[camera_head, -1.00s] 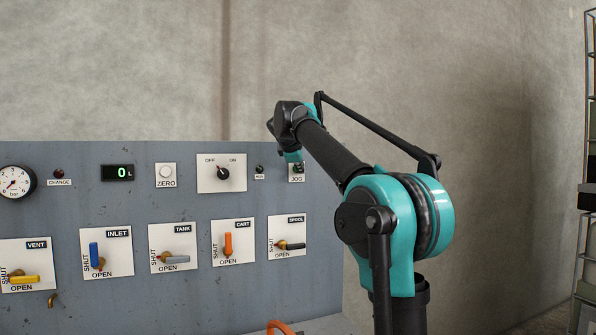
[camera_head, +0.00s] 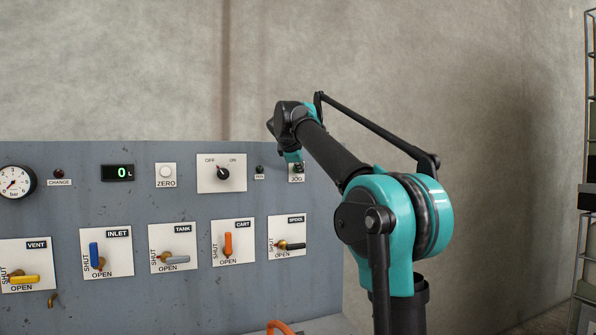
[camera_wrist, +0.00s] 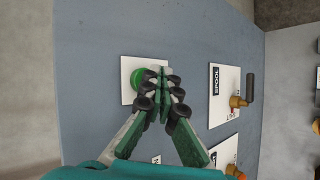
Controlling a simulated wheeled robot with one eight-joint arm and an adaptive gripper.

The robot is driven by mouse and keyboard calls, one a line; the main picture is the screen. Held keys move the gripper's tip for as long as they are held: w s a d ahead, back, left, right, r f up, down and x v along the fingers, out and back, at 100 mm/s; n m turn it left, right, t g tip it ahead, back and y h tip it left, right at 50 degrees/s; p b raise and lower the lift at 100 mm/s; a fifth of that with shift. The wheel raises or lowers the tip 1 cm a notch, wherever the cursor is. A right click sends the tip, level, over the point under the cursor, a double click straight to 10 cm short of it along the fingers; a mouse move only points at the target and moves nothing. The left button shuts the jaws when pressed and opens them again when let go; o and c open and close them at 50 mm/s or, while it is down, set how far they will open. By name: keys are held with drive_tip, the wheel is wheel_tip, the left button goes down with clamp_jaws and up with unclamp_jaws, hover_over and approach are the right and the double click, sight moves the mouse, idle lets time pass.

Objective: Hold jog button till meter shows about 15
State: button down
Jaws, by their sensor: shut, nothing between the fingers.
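The meter (camera_head: 117,173) on the grey panel reads 0 L in green digits. The JOG plate (camera_head: 297,178) is at the panel's upper right in the head view, partly covered by my wrist. In the wrist view the green jog button (camera_wrist: 136,79) sits on its white plate (camera_wrist: 128,95). My gripper (camera_wrist: 162,76) is shut and empty, its fingertips in front of the plate and beside the button in the picture, overlapping its edge. I cannot tell whether the tips touch the button.
The OFF/ON knob (camera_head: 222,173) has its pointer towards OFF. The ZERO button (camera_head: 166,172) is left of it. Below is a row of valve handles: VENT (camera_head: 24,280), INLET (camera_head: 94,255), TANK (camera_head: 177,259), CART (camera_head: 228,243) and SPOOL (camera_head: 292,246). A rack (camera_head: 589,200) stands far right.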

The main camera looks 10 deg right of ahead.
drive_tip(key=shift+w+a, duration=0.1)
drive_tip(key=shift+w, duration=0.3)
drive_tip(key=shift+w+a, duration=0.1)
drive_tip(key=shift+w, duration=0.35)
idle(7.2)
